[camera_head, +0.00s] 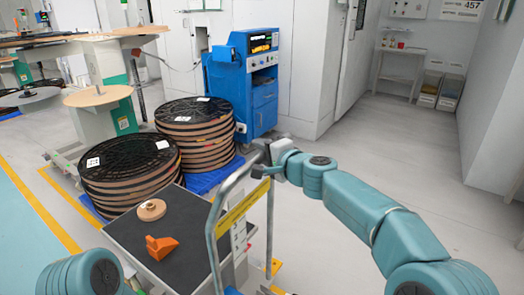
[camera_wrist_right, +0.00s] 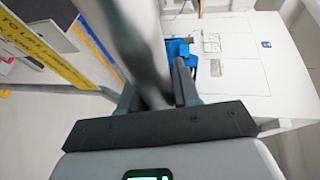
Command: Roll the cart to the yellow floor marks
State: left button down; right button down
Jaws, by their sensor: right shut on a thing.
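The cart has a dark flat deck (camera_head: 190,232) and a grey tubular handle (camera_head: 213,225) with a yellow label strip across it. An orange block-like object (camera_head: 161,247) and a tan round roll (camera_head: 151,210) sit on the deck. My right gripper (camera_head: 265,163) is shut on the top of the handle, at its far end. In the right wrist view, the blurred grey handle tube (camera_wrist_right: 138,40) passes between the fingers (camera_wrist_right: 157,88). Short yellow floor marks (camera_head: 275,267) show just right of the cart. Of my left arm only a teal link shows at the bottom left; its gripper is out of view.
Two stacks of black-topped reels (camera_head: 130,170) (camera_head: 195,125) stand on blue pallets close behind the cart. A blue cabinet machine (camera_head: 243,85) stands beyond them. A yellow floor line (camera_head: 50,205) runs along the left. Open grey floor (camera_head: 370,150) lies to the right.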

jog(key=c, duration=0.9)
grip_release()
jog(key=shift+d, duration=0.2)
jog(key=shift+a, duration=0.1)
jog(key=b+v, duration=0.5)
jog(key=v, duration=1.1)
jog(key=shift+b, duration=0.35)
jog(key=shift+s+r, duration=0.1)
